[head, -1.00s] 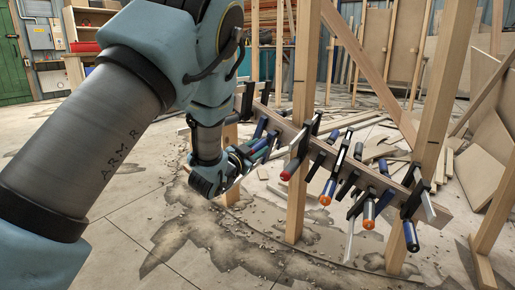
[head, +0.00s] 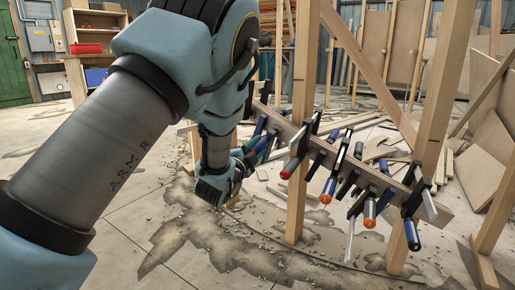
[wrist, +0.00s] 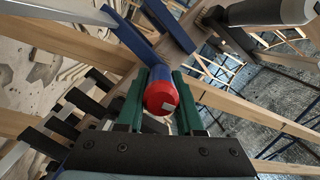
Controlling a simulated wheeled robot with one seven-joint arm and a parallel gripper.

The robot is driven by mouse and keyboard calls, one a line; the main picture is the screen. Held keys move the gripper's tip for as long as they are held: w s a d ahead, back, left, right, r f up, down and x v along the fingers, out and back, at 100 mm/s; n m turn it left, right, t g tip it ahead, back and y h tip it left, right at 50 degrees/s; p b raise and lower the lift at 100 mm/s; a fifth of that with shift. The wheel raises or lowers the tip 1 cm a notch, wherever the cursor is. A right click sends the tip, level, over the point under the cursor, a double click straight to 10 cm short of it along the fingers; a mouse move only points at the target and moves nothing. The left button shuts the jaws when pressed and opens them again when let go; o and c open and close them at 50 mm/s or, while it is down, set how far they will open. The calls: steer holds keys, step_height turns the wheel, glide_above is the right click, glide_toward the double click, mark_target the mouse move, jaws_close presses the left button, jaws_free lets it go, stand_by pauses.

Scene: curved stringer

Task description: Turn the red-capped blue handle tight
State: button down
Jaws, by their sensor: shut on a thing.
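The blue handle with a red cap (wrist: 161,98) shows in the middle of the wrist view, with its rounded red end toward the camera and a small pale patch on it. My gripper (wrist: 160,108) has its green fingers on either side of the handle and is shut on it. In the head view my gripper is mostly hidden behind my own wrist, at the left end of the row of clamps. The held handle cannot be made out clearly there.
Several clamps with blue, red-capped (head: 289,169) and orange-capped (head: 326,192) handles sit along the curved wooden stringer (head: 388,182). Upright wooden posts (head: 295,210) stand close to my wrist's right. Boards lean at the right. The floor in front is mostly open.

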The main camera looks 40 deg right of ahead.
stand_by(0.4)
steer(key=c, duration=0.5)
jaws_free()
steer(key=shift+c, duration=0.2)
steer(key=p+v, duration=0.3)
steer(key=v, duration=0.7)
steer(key=shift+a, duration=0.4)
steer(key=shift+s+f, duration=0.15)
steer(key=v, duration=0.3)
steer(key=b+v, duration=0.1)
steer(key=shift+w+a+f, duration=0.1)
steer(key=shift+w+a, duration=0.1)
steer(key=shift+a, duration=0.25)
